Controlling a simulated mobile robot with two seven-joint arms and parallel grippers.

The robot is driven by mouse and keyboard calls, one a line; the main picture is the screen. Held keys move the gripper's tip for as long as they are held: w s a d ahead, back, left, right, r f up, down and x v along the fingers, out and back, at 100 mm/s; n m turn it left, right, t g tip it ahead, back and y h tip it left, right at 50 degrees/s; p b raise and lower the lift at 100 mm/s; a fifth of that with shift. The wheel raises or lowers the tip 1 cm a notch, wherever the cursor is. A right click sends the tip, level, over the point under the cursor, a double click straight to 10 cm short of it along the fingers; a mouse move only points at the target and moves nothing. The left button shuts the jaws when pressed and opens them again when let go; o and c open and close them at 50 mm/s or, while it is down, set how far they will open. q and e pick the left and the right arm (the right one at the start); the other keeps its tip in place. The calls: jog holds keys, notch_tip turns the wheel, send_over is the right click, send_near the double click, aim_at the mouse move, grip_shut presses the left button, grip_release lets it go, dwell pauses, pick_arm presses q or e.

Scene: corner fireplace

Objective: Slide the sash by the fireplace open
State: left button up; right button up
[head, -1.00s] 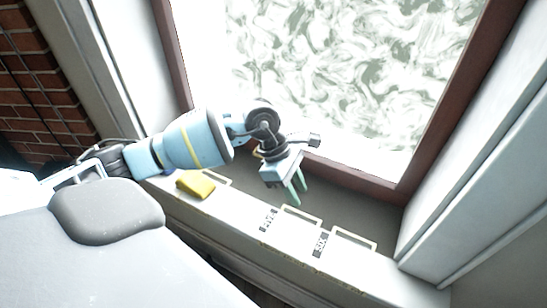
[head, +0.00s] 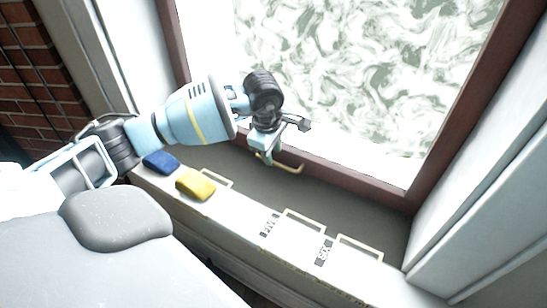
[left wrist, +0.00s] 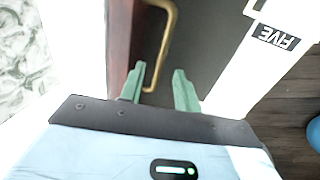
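The sash (head: 345,176) is a window with a dark red-brown frame around pale swirled glass. A curved brass handle (head: 290,169) sits at its bottom rail, and it also shows in the left wrist view (left wrist: 168,45). My left gripper (head: 265,158) is over the left end of the handle. In the left wrist view its two green fingers (left wrist: 159,88) are apart, with the near end of the handle showing between them. I cannot tell whether they touch it. My right gripper is not in view.
The white sill (head: 235,218) carries a blue block (head: 160,161), a yellow block (head: 196,184), pale rectangular outlines and labels "FIVE" (head: 269,226) and "SIX" (head: 324,252). A white window jamb (head: 480,170) stands at right. Brick wall (head: 35,85) is at far left.

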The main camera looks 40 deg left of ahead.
aim_at(274, 162)
pick_arm(q)
jog(key=shift+w+f, duration=0.15)
jog(key=shift+f, duration=0.6)
jog(key=shift+w+f, duration=0.15)
jog(key=shift+f, duration=0.6)
grip_shut()
